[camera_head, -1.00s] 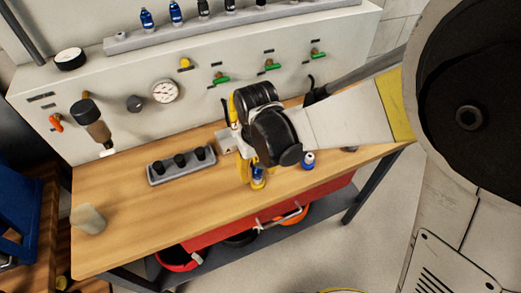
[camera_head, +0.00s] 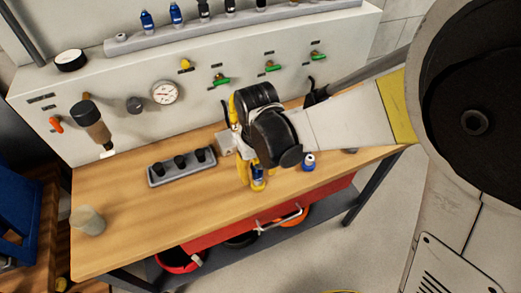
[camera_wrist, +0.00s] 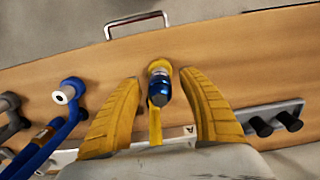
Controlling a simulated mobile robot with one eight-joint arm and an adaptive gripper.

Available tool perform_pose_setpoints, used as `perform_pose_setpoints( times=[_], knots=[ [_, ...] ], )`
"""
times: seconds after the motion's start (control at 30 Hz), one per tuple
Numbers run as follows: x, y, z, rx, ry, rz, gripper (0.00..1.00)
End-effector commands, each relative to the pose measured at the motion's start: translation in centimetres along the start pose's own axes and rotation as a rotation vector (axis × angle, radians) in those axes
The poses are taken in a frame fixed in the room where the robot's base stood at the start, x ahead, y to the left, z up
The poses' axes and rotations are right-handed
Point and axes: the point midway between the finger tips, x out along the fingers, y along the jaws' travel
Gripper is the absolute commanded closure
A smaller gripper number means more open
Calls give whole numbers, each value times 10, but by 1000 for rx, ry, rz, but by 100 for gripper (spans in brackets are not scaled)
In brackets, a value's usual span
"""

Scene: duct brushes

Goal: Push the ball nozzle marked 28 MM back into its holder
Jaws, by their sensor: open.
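My gripper (camera_wrist: 160,118) has its yellow fingers spread, one on each side of a blue nozzle (camera_wrist: 159,88) with a metallic collar. A narrow yellow part lies close to the nozzle, and I cannot tell whether it touches. In the head view the gripper hangs over the wooden bench, and the blue nozzle (camera_head: 257,174) shows between the fingers. Another blue piece with a white end (camera_head: 308,161) stands to the right; it shows at the left of the wrist view (camera_wrist: 66,94). No 28 MM mark is legible. Several nozzles stand in the grey rail (camera_head: 190,32) above the panel.
A grey block with black pegs (camera_head: 158,182) sits left of the gripper. A translucent cup (camera_head: 88,220) stands at the bench's left.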

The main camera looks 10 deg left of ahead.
Motion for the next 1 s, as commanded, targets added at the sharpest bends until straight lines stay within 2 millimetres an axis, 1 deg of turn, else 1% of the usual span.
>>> perform_pose_setpoints(
  times=[0.23, 0.27, 0.3, 0.37, 0.4, 0.43, 0.77, 1.0],
  knots=[
    [0, 0, 0, 0, 0, 0, 51],
    [0, 0, 0, 0, 0, 0, 53],
    [0, 0, 0, 0, 0, 0, 65],
    [0, 0, 0, 0, 0, 0, 83],
    [0, 0, 0, 0, 0, 0, 96],
    [0, 0, 0, 0, 0, 0, 100],
    [-1, 0, 0, 0, 0, 0, 100],
    [-11, 0, 0, 0, 0, 0, 100]
  ],
)
